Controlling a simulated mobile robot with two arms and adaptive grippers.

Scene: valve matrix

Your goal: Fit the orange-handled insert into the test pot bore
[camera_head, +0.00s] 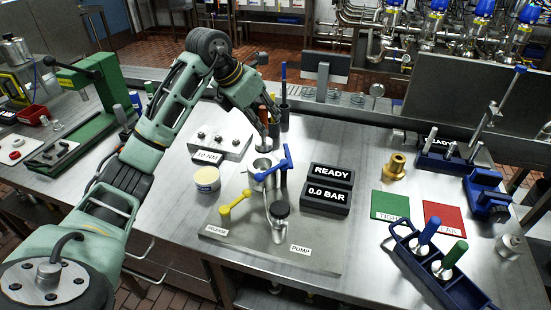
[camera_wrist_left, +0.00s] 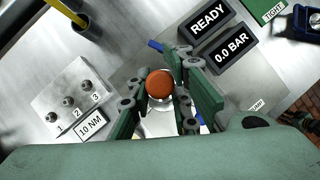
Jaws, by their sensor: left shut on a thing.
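My left gripper (camera_head: 264,122) is shut on the orange-handled insert (camera_head: 263,113), pointing down over the test fixture. In the left wrist view the insert's round orange top (camera_wrist_left: 160,84) sits between the green fingers (camera_wrist_left: 165,100). The insert's metal lower part shows below the fingers in the head view. The metal test pot (camera_head: 262,166) stands just under it, with a blue clamp handle (camera_head: 270,171) beside it. The fingers cover much of the insert, and I cannot tell whether its tip touches the bore. My right gripper is not in view.
The display blocks (camera_head: 328,188) are right of the pot. A blue rack (camera_head: 433,268) holds blue- and green-handled inserts. A cream tub (camera_head: 206,179) stands left.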

